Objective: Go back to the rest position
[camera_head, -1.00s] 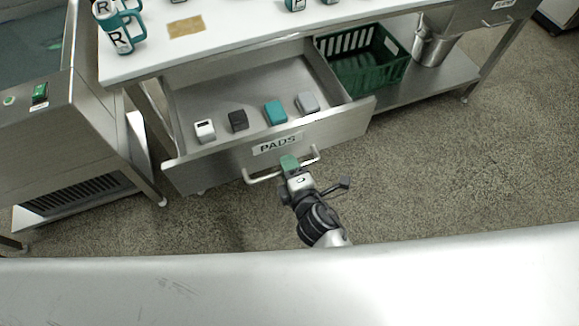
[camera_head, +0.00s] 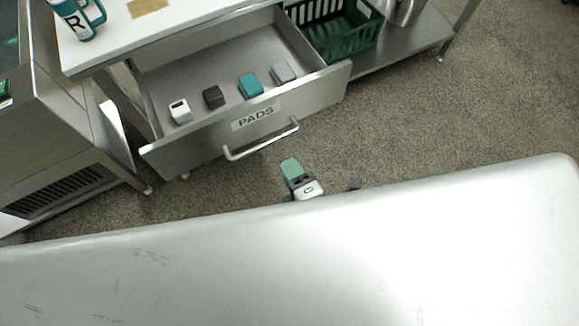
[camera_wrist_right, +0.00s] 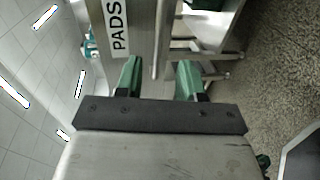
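The steel drawer (camera_head: 330,92) labelled PADS stands pulled out from under the white-topped table. Its bar handle (camera_head: 262,143) is empty. My right gripper (camera_head: 291,167) is in front of the handle and apart from it, over the floor. In the right wrist view its two green fingers (camera_wrist_right: 157,76) are spread with nothing between them; the drawer front shows beyond. My large pale body part hides most of the right arm in the head view. My left gripper is in neither view.
A white pad (camera_head: 180,111), a dark pad (camera_head: 213,97), a teal pad (camera_head: 251,85) and a grey pad (camera_head: 284,72) lie in the drawer. A green crate (camera_head: 352,40) sits on the lower shelf. A steel machine (camera_head: 60,140) stands left. Floor (camera_head: 450,120) at right is clear.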

